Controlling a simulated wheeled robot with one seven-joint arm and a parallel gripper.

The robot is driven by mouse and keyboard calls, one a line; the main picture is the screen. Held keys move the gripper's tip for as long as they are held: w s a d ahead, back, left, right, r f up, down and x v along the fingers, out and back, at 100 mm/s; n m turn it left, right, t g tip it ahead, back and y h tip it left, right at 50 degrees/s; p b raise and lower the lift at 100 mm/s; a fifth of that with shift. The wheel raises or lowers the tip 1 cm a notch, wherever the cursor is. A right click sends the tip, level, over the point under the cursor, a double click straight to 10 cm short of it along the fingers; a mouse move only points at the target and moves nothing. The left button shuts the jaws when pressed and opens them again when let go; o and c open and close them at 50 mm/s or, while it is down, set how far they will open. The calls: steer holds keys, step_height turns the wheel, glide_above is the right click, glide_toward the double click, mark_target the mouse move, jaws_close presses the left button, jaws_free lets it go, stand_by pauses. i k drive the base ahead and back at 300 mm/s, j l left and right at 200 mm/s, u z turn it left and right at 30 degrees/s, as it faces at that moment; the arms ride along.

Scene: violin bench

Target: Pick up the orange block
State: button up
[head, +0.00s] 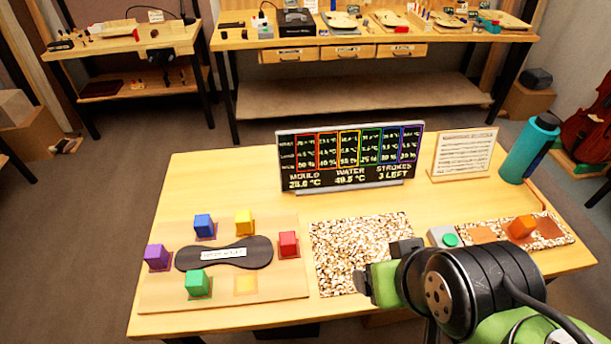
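The orange block (522,227) stands near the right end of the table, on a speckled strip (553,229) that also bears a flat orange-brown patch (482,234) to its left. My arm reaches in from the lower right, in front of and to the left of the block. The arm's end (383,277) is over the front of the table, near the speckled mat, apart from the block. My fingertips are not clearly visible, so I cannot see whether they are open or shut.
A wooden board (285,290) at left holds blue, yellow, red, purple and green blocks around a dark plate (225,253). A green button (449,240) lies left of the orange block. A teal bottle (528,148), a paper stand (463,154) and a display (350,158) stand behind.

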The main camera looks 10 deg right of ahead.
mark_target(523, 225)
steer(key=k+z, duration=0.1)
steer(key=z, duration=0.3)
steer(key=l+z, duration=0.15)
steer(key=z, duration=0.2)
steer(key=k+l+z, duration=0.1)
steer(key=z, duration=0.3)
steer(key=l+z, duration=0.1)
steer(key=z, duration=0.25)
steer(key=i+l+u, duration=0.1)
steer(key=u, duration=0.3)
steer(key=l+u, duration=0.3)
steer(key=u, duration=0.15)
steer(key=i+l+u, duration=0.1)
steer(key=l+u, duration=0.15)
steer(key=u, duration=0.15)
steer(key=l+u, duration=0.25)
steer(key=u, duration=0.2)
steer(key=l+u, duration=0.25)
steer(key=u, duration=0.15)
steer(key=k+l+u, duration=0.1)
steer(key=u, duration=0.3)
steer(key=l, duration=0.1)
